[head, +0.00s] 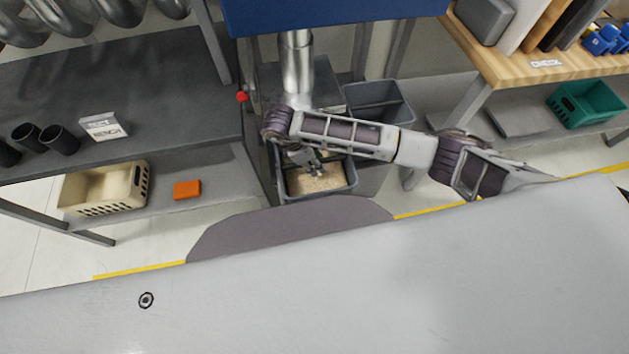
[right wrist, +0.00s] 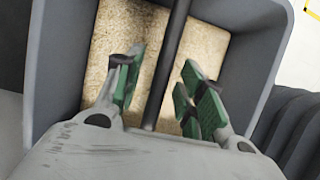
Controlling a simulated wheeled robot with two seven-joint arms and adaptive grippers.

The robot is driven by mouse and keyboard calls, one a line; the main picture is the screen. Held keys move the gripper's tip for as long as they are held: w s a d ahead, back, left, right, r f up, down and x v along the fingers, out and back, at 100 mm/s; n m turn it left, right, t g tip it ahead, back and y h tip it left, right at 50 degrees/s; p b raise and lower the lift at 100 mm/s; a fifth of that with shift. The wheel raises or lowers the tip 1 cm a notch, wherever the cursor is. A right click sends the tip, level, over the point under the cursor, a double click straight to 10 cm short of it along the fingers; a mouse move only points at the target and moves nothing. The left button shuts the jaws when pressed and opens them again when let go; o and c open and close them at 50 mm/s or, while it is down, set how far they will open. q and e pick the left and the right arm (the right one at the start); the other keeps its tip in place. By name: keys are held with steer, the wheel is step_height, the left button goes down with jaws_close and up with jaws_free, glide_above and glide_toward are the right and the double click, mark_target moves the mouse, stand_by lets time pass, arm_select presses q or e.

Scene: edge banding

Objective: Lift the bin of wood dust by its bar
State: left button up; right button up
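The grey bin of wood dust (head: 289,192) stands under the metal duct in the head view, with pale tan dust (head: 318,180) in it. In the right wrist view its wall (right wrist: 52,60) frames the dust (right wrist: 205,50). A dark bar (right wrist: 170,65) runs across the bin above the dust. My right gripper (head: 316,170) reaches down over the bin. In the right wrist view its green-padded fingers (right wrist: 160,88) are apart, one on each side of the bar, with gaps between them and it. My left gripper is not in view.
A second grey bin (head: 385,104) stands behind and right of the dust bin. A dark shelf unit (head: 150,80) is at the left, with a cream basket (head: 103,188) and an orange block (head: 187,189) on its lower shelf. A wooden-topped bench (head: 535,60) is at the right.

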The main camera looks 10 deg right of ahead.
steer(key=shift+c, duration=0.3)
jaws_close()
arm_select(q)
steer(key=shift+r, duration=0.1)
arm_select(e)
steer(key=shift+r, duration=0.3)
